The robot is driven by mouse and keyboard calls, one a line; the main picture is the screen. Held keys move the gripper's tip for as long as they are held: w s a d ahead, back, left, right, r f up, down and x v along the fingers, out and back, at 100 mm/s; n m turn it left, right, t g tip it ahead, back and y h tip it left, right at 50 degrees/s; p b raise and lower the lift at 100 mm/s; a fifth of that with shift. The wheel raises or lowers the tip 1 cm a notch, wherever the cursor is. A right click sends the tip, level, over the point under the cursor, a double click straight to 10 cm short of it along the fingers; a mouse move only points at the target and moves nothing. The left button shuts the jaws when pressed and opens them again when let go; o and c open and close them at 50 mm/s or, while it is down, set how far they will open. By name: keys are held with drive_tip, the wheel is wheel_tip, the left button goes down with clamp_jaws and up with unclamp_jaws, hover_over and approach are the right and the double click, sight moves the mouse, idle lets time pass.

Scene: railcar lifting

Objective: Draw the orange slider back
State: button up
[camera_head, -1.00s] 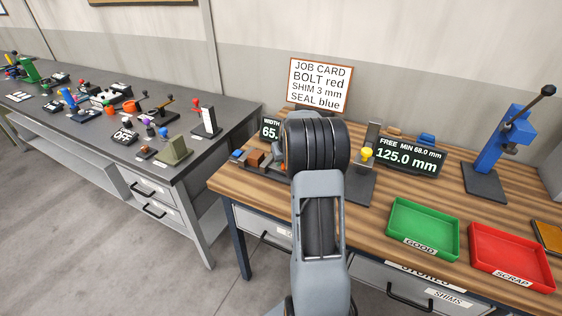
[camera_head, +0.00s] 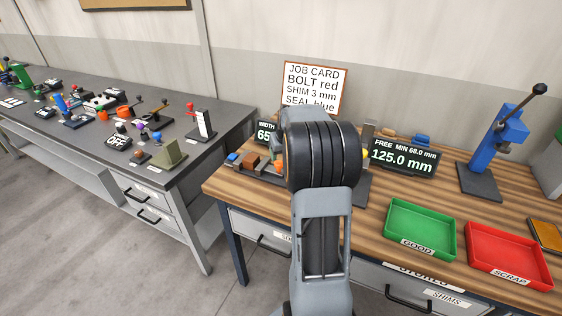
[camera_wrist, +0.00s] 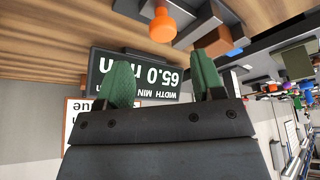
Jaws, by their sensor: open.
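An orange knob (camera_wrist: 157,20), which looks like the slider's handle, shows at the top of the wrist view. A small orange part also shows in the head view (camera_head: 279,166), beside my arm, which partly covers that fixture. My gripper (camera_wrist: 164,80) has two green fingers spread apart with nothing between them. The knob lies apart from the fingers, above them in the picture. In the head view my fingers are hidden behind my dark wrist.
A WIDTH display (camera_wrist: 130,75) reading 65.0 stands behind the fingers. A brown block (camera_wrist: 214,42) and a blue block (camera_wrist: 236,50) sit near the knob. Right of my arm are a 125.0 mm display (camera_head: 403,157), a green tray (camera_head: 421,218) and a red tray (camera_head: 508,247).

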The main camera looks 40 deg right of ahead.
drive_tip(key=v, duration=0.7)
idle(0.5)
drive_tip(key=s+a+f+n, duration=0.1)
drive_tip(key=s+a, duration=0.8)
drive_tip(key=a, duration=0.4)
drive_tip(key=s+a+f+n+y, duration=0.1)
drive_tip(key=s+a+f+n, duration=0.1)
drive_tip(key=s+a, duration=0.7)
drive_tip(key=a, duration=0.4)
drive_tip(key=shift+f, duration=0.25)
